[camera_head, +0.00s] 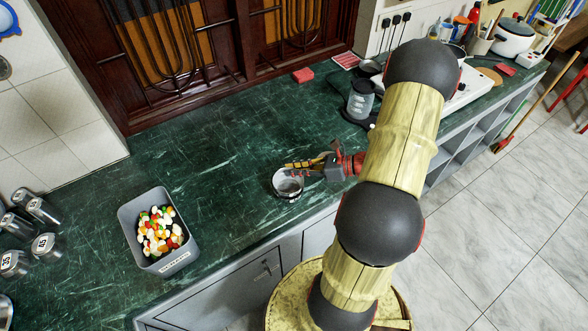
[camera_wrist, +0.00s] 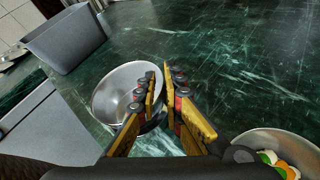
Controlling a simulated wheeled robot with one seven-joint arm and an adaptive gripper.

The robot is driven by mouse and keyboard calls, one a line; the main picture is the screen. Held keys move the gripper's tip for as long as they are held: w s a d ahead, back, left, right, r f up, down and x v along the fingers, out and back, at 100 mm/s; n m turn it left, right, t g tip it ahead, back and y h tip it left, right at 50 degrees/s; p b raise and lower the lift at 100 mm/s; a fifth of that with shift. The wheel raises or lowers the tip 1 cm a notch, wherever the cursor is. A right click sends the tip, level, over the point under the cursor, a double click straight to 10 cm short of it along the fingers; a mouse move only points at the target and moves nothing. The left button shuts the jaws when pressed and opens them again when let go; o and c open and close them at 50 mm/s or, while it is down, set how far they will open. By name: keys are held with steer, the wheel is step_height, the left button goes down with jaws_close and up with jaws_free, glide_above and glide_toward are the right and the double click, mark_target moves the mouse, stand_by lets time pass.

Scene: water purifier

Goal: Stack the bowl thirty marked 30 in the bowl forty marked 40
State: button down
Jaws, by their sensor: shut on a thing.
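A shiny metal bowl (camera_head: 288,184) is at the counter's front part in the head view. It also shows in the wrist view (camera_wrist: 117,92), left of centre. My gripper (camera_head: 297,165) is shut on its right rim in the wrist view (camera_wrist: 165,85), one finger inside the wall and one outside. I cannot tell whether the bowl touches the counter. A second metal bowl (camera_wrist: 262,138) shows at the wrist view's lower right, partly cut off, with coloured pieces in it. I see no second bowl in the head view. No 30 or 40 mark is readable on either bowl.
A grey bin (camera_head: 128,218) with coloured pieces stands left on the green counter (camera_head: 220,140). Several labelled metal containers (camera_head: 44,243) are at far left. A dark grey appliance (camera_head: 361,98) stands behind my arm. The counter between bin and bowl is clear.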

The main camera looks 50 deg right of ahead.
steer(key=shift+f, duration=0.15)
steer(key=c, duration=1.9)
jaws_free()
